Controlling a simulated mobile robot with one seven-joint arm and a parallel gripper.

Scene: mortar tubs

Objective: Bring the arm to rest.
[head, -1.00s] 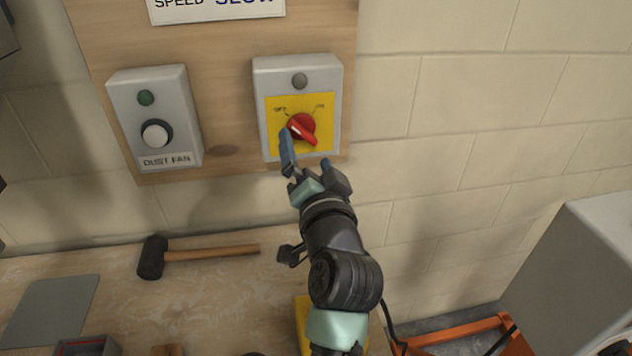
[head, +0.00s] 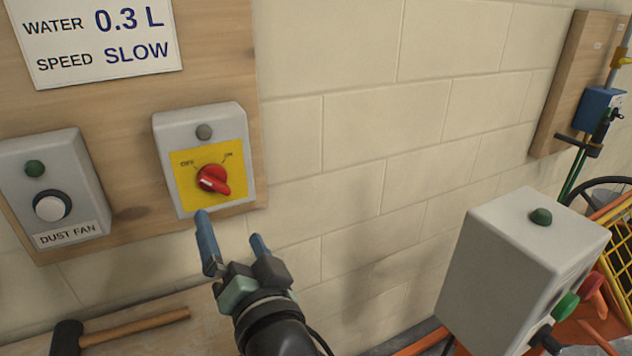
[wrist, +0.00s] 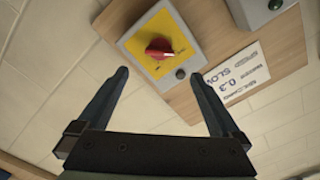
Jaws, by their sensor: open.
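My gripper (head: 230,228) is open and empty, its two blue-grey fingers apart. In the head view it is in front of the wall, just below a grey switch box with a yellow plate (head: 183,188) and a red rotary knob (head: 213,180). The fingertips look apart from the knob. The lower part of my arm is cut off by the frame.
A dust fan box (head: 85,165) with a white button is on the wooden board at left. A sign (head: 150,70) hangs above. A hammer (head: 140,328) lies on the bench. A grey control box (head: 490,250) stands at right; bare wall lies between.

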